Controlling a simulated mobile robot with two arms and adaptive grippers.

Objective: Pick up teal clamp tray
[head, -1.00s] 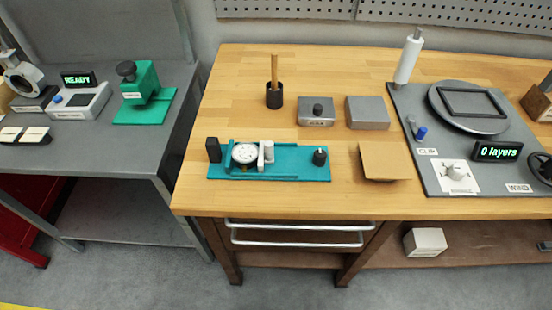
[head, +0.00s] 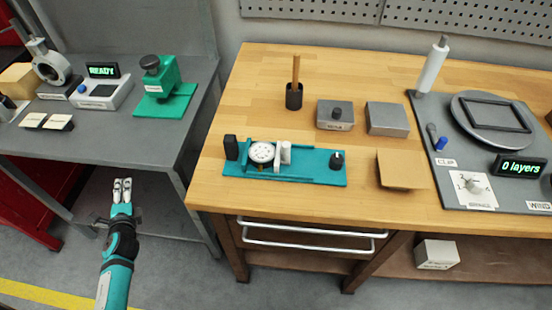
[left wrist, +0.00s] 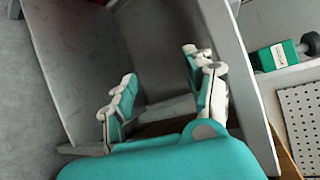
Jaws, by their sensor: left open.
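The teal clamp tray (head: 310,165) lies flat near the front left of the wooden bench. It carries a round white dial gauge (head: 262,152), a white block, a black block at its left end and a black knob at its right end. My left gripper (head: 122,184) is raised in front of the grey table, left of the bench and well apart from the tray. In the left wrist view its fingers (left wrist: 160,90) are spread with nothing between them. The tray does not show in that view. My right gripper is not in view.
On the wooden bench (head: 225,195) stand a black cup (head: 294,97) with a stick, two grey blocks, a tan plate (head: 400,172) and a grey winding station (head: 470,180). The grey table (head: 110,135) at left holds a green press (head: 165,90). A gap separates table and bench.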

